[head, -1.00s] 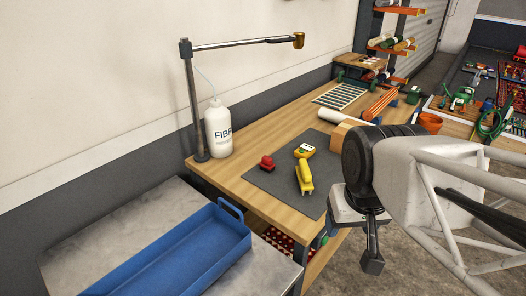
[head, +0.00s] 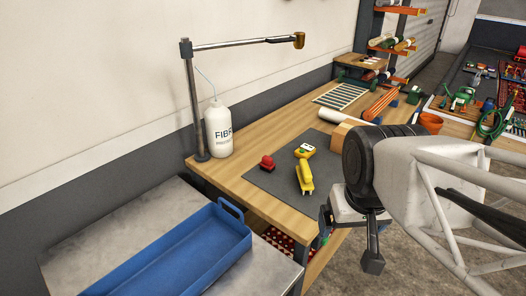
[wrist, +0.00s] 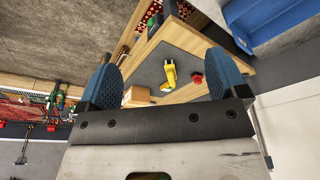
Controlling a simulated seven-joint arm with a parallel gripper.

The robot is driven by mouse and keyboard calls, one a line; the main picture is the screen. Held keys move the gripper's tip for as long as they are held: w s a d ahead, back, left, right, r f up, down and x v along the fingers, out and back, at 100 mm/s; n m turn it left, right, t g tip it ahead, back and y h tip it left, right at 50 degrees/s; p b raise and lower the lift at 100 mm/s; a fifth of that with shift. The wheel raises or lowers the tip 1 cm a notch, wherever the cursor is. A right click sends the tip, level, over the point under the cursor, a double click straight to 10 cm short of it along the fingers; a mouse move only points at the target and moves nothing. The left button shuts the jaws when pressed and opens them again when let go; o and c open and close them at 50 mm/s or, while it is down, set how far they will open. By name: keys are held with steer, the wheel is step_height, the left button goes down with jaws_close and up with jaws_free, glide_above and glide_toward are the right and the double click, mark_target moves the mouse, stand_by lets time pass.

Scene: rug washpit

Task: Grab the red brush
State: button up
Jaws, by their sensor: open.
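The red brush (head: 267,162) is a small red piece with a rounded top, lying on the dark mat (head: 262,183) on the wooden workbench, near the mat's left edge. It also shows in the wrist view (wrist: 197,79), close to the right finger in that picture but well beyond it. My gripper (wrist: 163,82) is open and empty, with its two blue fingertips wide apart. In the head view my gripper (head: 372,240) hangs to the right of the bench, apart from the brush. Part of it is hidden there behind my wrist.
A white bottle (head: 219,130) and a lamp-like metal post (head: 192,100) stand behind left. A blue tray (head: 185,250) sits on a metal table. A cardboard-coloured block (head: 345,135) stands right.

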steer(key=w, duration=0.2)
steer(key=n+t+h, duration=0.4)
steer(key=n+h, duration=0.6)
steer(key=n, duration=1.1)
glide_above(266, 163)
steer(key=s+d, duration=0.3)
steer(key=s, duration=0.3)
steer(key=s+d, duration=0.3)
steer(key=s, duration=0.3)
step_height(266, 163, down, 14)
steer(key=r, duration=0.1)
steer(key=w+a+f+n+t, duration=0.1)
steer(key=w+a+f+n, duration=0.1)
steer(key=a+f, duration=0.1)
steer(key=w+a+f+n+t, duration=0.1)
steer(key=w+a+f+n, duration=0.1)
steer(key=w+a+f, duration=0.1)
steer(key=w+a+f+n+t+y, duration=0.1)
steer(key=w+a+f+n, duration=0.2)
steer(key=shift+w+a+f+t, duration=0.15)
steer(key=shift+a+f+t, duration=0.05)
steer(key=shift+f+t, duration=0.1)
steer(key=shift+w+d, duration=0.1)
steer(key=shift+x, duration=1.2)
